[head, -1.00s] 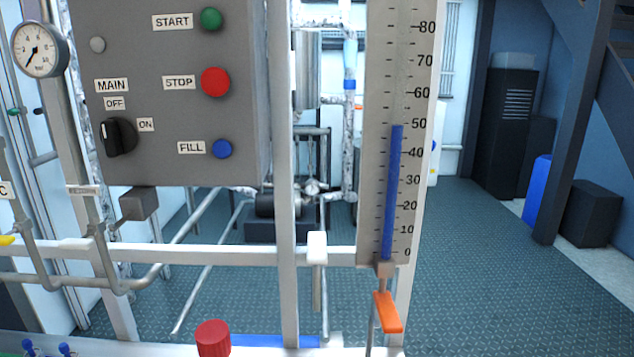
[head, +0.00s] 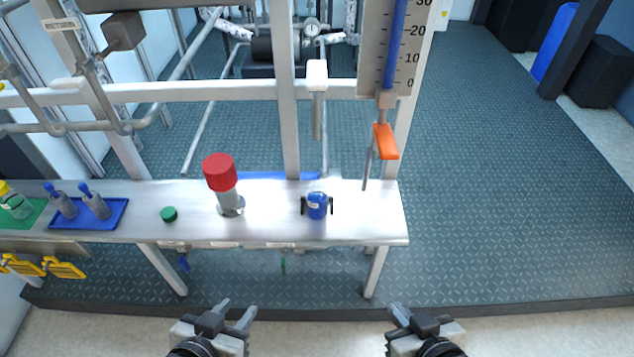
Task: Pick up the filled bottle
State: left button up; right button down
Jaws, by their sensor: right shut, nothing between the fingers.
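A small blue bottle or container (head: 317,206), which seems to be the filled bottle, stands upright on the metal bench between two dark side clips. Its open or closed top cannot be made out clearly. My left gripper (head: 236,311) is at the bottom of the head view, well in front of and below the bench, with its fingers apart and empty. My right gripper (head: 398,316) is to the right at the same height, shut and empty. Both are clear of the bottle.
The bench (head: 375,222) also holds a red-capped cylinder (head: 220,178), a green cap (head: 169,214), a blue tray (head: 112,221) with two blue-tipped items and a green tray (head: 36,214) with a yellow-capped bottle (head: 14,203). An orange-handled valve (head: 385,141) hangs above the bench's right end.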

aim_at(316, 195)
jog(key=k, duration=0.5)
jog(key=u, duration=0.95)
jog(key=i, duration=1.1)
jog(key=z, duration=0.5)
